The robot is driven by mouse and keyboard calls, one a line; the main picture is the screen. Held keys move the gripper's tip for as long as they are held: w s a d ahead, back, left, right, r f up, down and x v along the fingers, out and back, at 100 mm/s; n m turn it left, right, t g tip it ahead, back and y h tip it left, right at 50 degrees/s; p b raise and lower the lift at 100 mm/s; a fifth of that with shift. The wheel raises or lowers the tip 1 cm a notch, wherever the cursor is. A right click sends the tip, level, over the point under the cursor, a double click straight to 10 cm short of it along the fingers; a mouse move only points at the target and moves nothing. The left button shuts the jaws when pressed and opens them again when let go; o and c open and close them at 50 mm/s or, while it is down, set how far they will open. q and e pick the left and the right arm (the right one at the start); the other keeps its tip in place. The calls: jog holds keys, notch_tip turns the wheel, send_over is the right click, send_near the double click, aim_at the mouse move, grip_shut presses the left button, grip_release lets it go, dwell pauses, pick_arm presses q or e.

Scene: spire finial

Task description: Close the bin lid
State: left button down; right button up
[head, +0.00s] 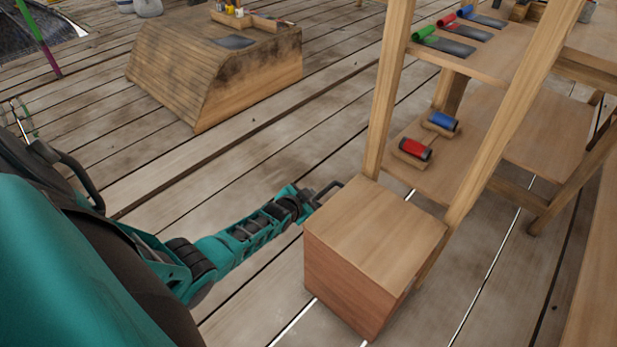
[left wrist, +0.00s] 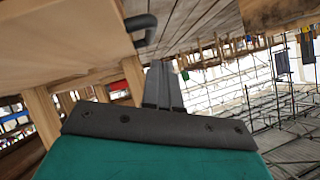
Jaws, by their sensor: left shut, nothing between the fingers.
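The wooden bin (head: 350,278) stands on the plank floor at the lower middle of the head view. Its lid (head: 378,222) lies flat across the top, with no gap that I can see. A dark handle (head: 328,190) shows at the lid's far left edge; a dark handle also shows in the left wrist view (left wrist: 143,30), beside a wooden surface. My left gripper (head: 310,200) is beside the bin's far left corner, close to the handle. In the left wrist view its fingers (left wrist: 163,85) are together and empty, apart from the handle. My right gripper is out of view.
A wooden frame with slanted posts (head: 387,90) rises right behind the bin. Its lower shelf holds a red roller (head: 415,149) and a blue roller (head: 443,121). A large wooden block (head: 215,70) stands at the back left. The floor between is clear.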

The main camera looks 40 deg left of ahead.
pick_arm(q)
jog(key=a+p+v, duration=0.1)
jog(key=p+v, duration=0.3)
jog(key=v, duration=0.5)
jog(key=shift+r+p, duration=0.3)
jog(key=shift+p, duration=0.05)
jog(key=shift+s+a, duration=0.1)
